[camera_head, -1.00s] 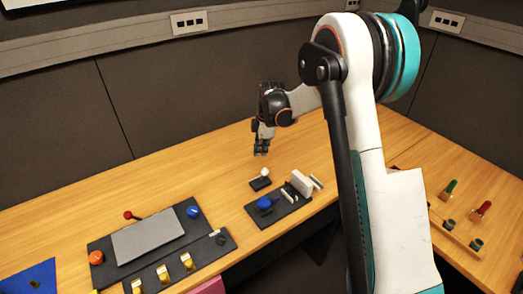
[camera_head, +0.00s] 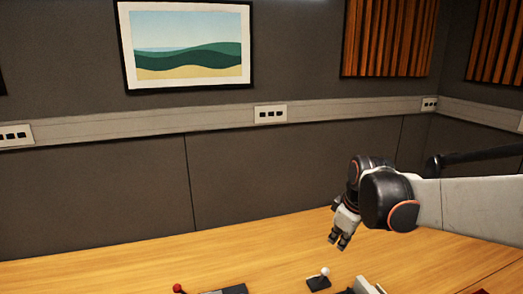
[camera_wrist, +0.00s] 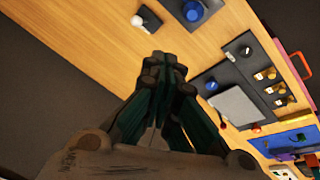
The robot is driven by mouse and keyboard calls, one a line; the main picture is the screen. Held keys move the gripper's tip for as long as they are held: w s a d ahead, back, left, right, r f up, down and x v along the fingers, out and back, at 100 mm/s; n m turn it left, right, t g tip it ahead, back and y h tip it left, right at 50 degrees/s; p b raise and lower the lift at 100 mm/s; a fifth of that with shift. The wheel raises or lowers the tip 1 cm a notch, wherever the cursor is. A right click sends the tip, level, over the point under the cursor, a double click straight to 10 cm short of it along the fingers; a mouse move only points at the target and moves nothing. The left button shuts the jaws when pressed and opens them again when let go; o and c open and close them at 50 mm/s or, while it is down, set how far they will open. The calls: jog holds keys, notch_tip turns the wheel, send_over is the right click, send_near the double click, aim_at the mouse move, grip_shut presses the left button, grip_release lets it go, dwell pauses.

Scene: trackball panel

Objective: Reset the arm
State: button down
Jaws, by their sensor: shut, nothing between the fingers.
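My gripper (camera_head: 340,243) is over the wooden desk (camera_head: 230,263) in the head view, pointing down and slightly left, clear of everything. In the wrist view my gripper (camera_wrist: 168,62) has its fingers together with nothing between them. The trackball panel parts lie below. A small dark base with a white ball (camera_head: 323,272) stands near the lower edge of the head view, below the gripper. It also shows in the wrist view (camera_wrist: 137,20), up and left of the fingertips. A dark plate with a blue round knob (camera_wrist: 192,11) is at the top of the wrist view.
A dark panel with a grey pad (camera_wrist: 236,106) and yellow switches (camera_wrist: 268,75) lies right of the fingers in the wrist view. A red-knobbed lever (camera_head: 178,288) shows at the head view's bottom edge. A wall with a picture (camera_head: 187,45) rises behind the desk.

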jog(key=s+m+t+b, duration=0.1)
jog(key=s+m+t, duration=0.2)
jog(key=s+m, duration=0.6)
jog(key=s, duration=1.3)
jog(key=shift+a+f+h+b, duration=0.25)
jog(key=shift+f+h+b, duration=0.05)
jog(key=shift+f+b, duration=0.05)
